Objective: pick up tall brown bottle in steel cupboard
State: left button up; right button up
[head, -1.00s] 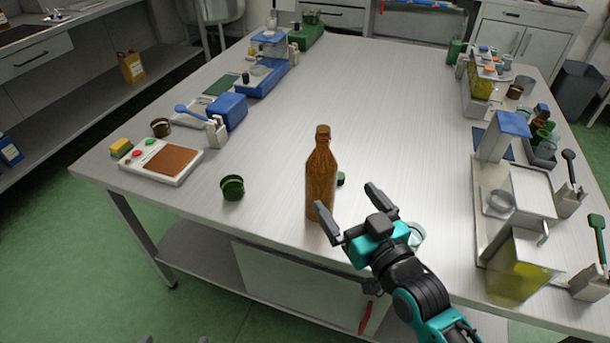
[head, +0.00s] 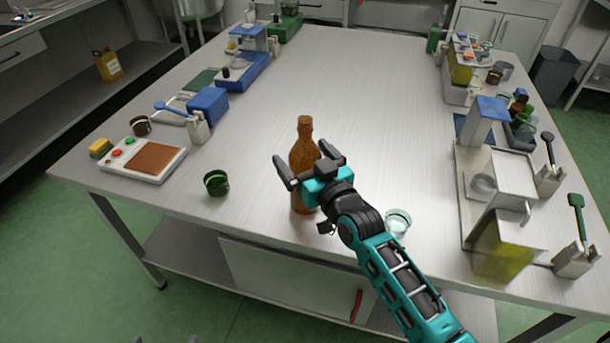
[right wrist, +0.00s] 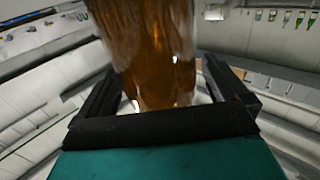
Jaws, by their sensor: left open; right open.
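The tall brown bottle (head: 304,139) stands upright on the steel table, not inside a cupboard. My right gripper (head: 302,158) is open at the bottle's upper body, with one finger on each side of it. In the right wrist view the bottle (right wrist: 155,50) fills the space between the two fingers (right wrist: 160,95); I cannot tell whether they touch it. My left gripper (head: 168,340) shows only as two dark tips at the bottom edge, apart and empty. A pale cabinet front (head: 290,275) with a red handle is under the table.
The steel table (head: 360,100) is clear in the middle. A green cup (head: 216,183) stands left of the bottle, a clear glass (head: 398,223) right of it. A scale (head: 145,160) is at the left; machines (head: 495,190) and tools line the right edge.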

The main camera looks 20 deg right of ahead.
jog(key=shift+w+a, duration=0.15)
jog(key=shift+w, duration=0.6)
jog(key=shift+c, duration=0.2)
jog(key=c, duration=1.7)
jog(key=shift+r, duration=0.2)
jog(key=shift+r, duration=0.2)
